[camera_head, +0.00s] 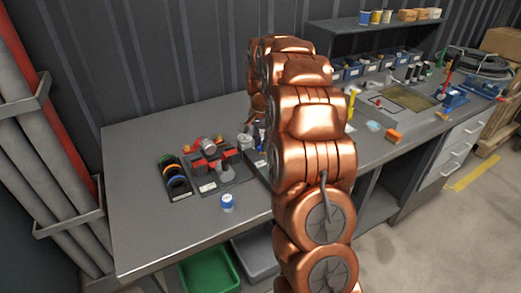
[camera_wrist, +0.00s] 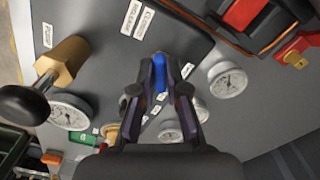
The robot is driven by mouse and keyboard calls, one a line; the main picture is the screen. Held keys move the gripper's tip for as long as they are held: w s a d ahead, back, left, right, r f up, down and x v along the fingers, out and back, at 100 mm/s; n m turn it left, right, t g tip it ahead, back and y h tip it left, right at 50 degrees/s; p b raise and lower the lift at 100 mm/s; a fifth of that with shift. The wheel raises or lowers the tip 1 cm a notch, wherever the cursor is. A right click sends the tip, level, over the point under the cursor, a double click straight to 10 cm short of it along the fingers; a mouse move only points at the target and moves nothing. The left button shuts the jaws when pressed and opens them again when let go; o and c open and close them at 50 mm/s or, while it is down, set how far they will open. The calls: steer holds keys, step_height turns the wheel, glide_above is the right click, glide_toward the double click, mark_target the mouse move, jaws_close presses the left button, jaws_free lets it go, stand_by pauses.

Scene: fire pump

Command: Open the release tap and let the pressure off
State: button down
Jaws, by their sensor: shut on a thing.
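In the wrist view my gripper (camera_wrist: 160,80) is shut on a small blue handle (camera_wrist: 159,63), which looks like the release tap's lever. The fingers hide most of the handle, and I cannot tell how far it is turned. A grey plate (camera_wrist: 100,25) with white labels lies beneath it. Round white gauges sit around the gripper: one to the left (camera_wrist: 70,112), one to the right (camera_wrist: 227,80) and one below (camera_wrist: 170,130). Their needles are too small to read. In the head view my arm hides the gripper and the handle.
A brass fitting (camera_wrist: 65,60) and a black knob (camera_wrist: 22,105) stand left of my gripper in the wrist view. A red and black part (camera_wrist: 250,20) is at upper right. In the head view, a blue-lidded jar (camera_head: 227,203) stands near the clear front of the workbench (camera_head: 145,220).

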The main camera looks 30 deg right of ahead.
steer(key=n+b, duration=0.3)
steer(key=n, duration=0.2)
steer(key=shift+f+n, duration=0.1)
steer(key=shift+n, duration=0.2)
steer(key=n, duration=0.3)
steer(key=n+b, duration=0.1)
steer(key=n, duration=0.2)
steer(key=shift+s+d, duration=0.1)
steer(key=shift+d, duration=0.1)
steer(key=shift+n, duration=0.3)
steer(key=c, duration=1.2)
jaws_free()
steer(key=shift+r, duration=0.25)
steer(key=shift+r, duration=5.85)
